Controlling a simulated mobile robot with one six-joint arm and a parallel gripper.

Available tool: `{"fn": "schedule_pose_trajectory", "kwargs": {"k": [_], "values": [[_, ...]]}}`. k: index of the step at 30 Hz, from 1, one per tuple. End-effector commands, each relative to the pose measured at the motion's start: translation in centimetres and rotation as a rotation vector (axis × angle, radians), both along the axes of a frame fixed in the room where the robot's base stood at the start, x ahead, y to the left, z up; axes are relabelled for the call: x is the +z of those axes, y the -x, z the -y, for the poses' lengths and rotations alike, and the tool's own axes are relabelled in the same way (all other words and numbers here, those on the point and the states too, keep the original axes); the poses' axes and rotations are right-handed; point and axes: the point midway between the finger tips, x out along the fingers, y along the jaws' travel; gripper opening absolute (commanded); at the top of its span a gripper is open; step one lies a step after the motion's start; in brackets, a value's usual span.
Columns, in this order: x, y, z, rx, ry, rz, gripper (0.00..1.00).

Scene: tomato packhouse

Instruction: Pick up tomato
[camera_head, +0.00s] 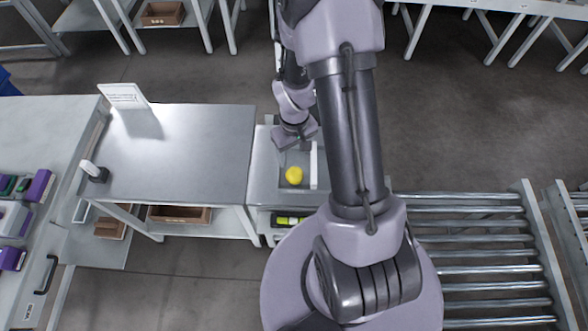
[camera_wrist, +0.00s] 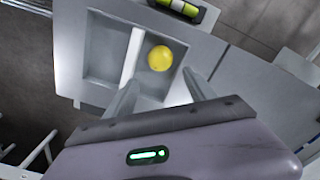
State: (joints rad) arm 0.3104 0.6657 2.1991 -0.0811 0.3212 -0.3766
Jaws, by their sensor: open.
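A round yellow tomato (camera_head: 294,175) lies in a shallow grey compartment on the small metal stand (camera_head: 263,160). In the wrist view the tomato (camera_wrist: 160,58) sits in the right compartment of a divided tray (camera_wrist: 90,62), beside a white divider (camera_wrist: 132,55). My gripper (camera_wrist: 163,90) is open, with its two fingers spread and nothing between them. The fingertips point toward the tomato and appear short of it; the exact gap and height cannot be told. In the head view my gripper (camera_head: 296,140) is just behind the tomato, its fingers hard to make out.
A bare metal table (camera_head: 180,150) with a small white sign (camera_head: 123,95) stands to the left. A roller conveyor (camera_head: 480,255) is at the right. A yellow-green level-like object (camera_wrist: 180,8) lies beyond the tray. The divider stands close beside the tomato.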

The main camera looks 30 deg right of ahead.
Motion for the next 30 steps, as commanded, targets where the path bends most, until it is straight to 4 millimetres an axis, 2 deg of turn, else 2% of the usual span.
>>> {"fn": "schedule_pose_trajectory", "kwargs": {"k": [1, 3, 6, 11, 18, 24, 25, 29, 30], "values": [[-2.2, 0.1, 0.0, 0.0, -0.001, -0.003, 0.64], [-4.0, 0.1, 0.0, 0.0, -0.001, -0.003, 0.64], [-5.8, 0.0, 0.0, 0.0, 0.0, -0.001, 0.64], [-7.0, 0.0, 0.0, -0.001, 0.0, 0.001, 0.64], [-11.5, 0.0, -0.3, -0.001, 0.0, -0.001, 0.64], [-11.5, 0.0, -0.3, -0.001, 0.001, 0.001, 0.64], [-11.5, 0.0, -0.3, -0.001, 0.001, 0.001, 0.62], [-11.5, 0.0, -0.3, -0.001, 0.001, 0.001, 0.36], [-11.5, 0.0, -0.3, -0.001, 0.001, 0.001, 0.33]]}}
